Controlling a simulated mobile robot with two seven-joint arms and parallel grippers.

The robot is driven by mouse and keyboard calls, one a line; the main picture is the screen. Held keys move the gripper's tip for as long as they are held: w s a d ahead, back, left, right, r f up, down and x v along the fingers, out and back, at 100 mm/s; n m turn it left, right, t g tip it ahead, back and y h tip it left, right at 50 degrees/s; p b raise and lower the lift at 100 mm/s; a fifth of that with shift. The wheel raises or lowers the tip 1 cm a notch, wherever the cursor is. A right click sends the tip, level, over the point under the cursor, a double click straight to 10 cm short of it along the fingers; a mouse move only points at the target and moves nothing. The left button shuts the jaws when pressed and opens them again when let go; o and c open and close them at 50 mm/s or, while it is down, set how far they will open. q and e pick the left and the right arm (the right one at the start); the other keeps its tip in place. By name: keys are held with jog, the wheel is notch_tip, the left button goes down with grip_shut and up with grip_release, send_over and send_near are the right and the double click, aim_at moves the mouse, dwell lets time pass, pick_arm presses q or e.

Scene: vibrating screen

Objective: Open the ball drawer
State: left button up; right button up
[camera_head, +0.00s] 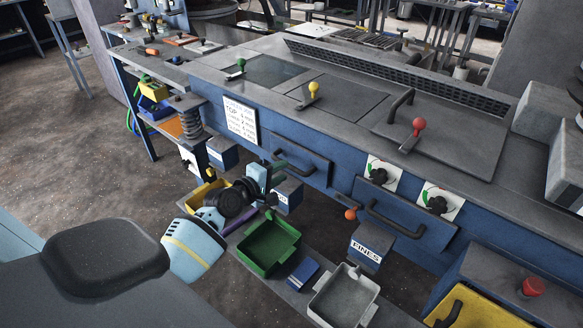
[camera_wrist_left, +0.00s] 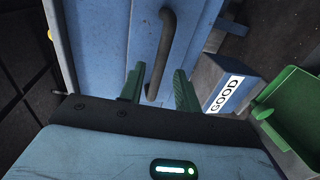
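A blue drawer front (camera_head: 316,170) with a dark bar handle (camera_head: 296,158) is in the left part of the machine's front. It also fills the top of the left wrist view (camera_wrist_left: 108,40), with its curved handle (camera_wrist_left: 168,45) in the middle. My left gripper (camera_head: 275,181) is just in front of and below this drawer. Its green fingers (camera_wrist_left: 160,88) are apart, with the lower end of the handle between them in the picture. I cannot tell whether they touch it. A second drawer handle (camera_head: 392,219) is further right. No drawer is labelled as the ball drawer. My right gripper is not in view.
Below the drawers are a blue GOOD chute (camera_wrist_left: 222,90), a FINES chute (camera_head: 370,247), a green tray (camera_head: 270,247), a grey tray (camera_head: 343,297) and a yellow tray (camera_head: 197,197). Colored knobs, one red (camera_head: 418,125), stand on the machine top. Open floor lies left.

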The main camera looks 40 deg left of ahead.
aim_at(289, 168)
pick_arm(q)
jog(key=shift+b+x, duration=0.4)
jog(key=shift+x, duration=2.05)
grip_shut()
